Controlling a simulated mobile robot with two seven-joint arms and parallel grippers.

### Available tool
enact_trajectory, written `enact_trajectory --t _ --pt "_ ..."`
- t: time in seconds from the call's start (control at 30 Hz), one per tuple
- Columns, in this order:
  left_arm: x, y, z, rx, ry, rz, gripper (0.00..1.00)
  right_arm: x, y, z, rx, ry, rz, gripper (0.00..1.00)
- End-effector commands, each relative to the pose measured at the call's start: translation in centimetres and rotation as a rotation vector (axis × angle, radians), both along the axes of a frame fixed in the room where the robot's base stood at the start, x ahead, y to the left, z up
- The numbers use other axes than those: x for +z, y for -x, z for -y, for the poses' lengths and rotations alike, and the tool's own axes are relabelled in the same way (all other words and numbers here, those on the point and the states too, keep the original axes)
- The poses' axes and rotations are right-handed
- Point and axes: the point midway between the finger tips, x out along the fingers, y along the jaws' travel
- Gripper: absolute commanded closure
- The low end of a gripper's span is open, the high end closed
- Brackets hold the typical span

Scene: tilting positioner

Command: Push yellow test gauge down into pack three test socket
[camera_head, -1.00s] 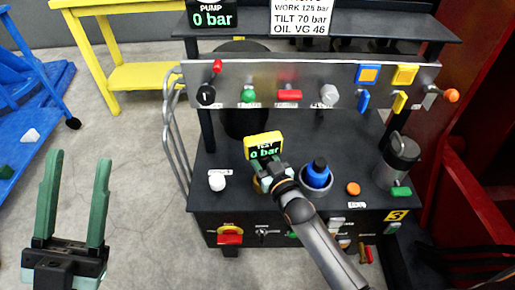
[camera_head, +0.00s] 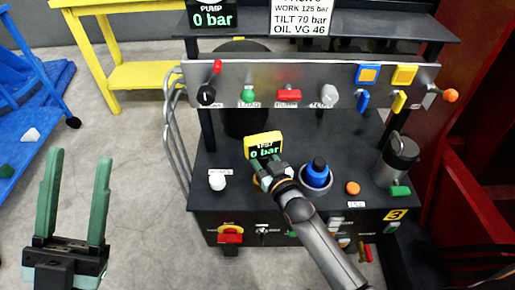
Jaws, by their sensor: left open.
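The yellow test gauge (camera_head: 263,142), its display reading 0 bar, stands upright over the front middle of the black bench top. My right gripper (camera_head: 266,166) is at its lower part, with the fingers close against it. The wrist hides the gauge's lower end and the test socket beneath, so I cannot tell how deep the gauge sits or whether the fingers are closed on it. My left gripper (camera_head: 76,200) is open and empty over the floor, left of the bench.
The bench (camera_head: 207,197) carries a white knob (camera_head: 217,182), a blue-topped cylinder (camera_head: 317,173), an orange button (camera_head: 352,188) and a grey canister (camera_head: 398,160). A panel (camera_head: 310,85) with knobs and levers stands behind. A yellow table (camera_head: 150,75) is at the back left. Floor around my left gripper is clear.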

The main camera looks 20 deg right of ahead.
Motion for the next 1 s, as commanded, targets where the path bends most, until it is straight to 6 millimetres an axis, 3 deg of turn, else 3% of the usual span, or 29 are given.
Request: enact_trajectory --t 1.0 --pt "-0.23 0.0 0.01 0.0 0.0 0.0 0.5 -0.74 -0.05 -0.02 0.0 -0.001 0.005 1.0"
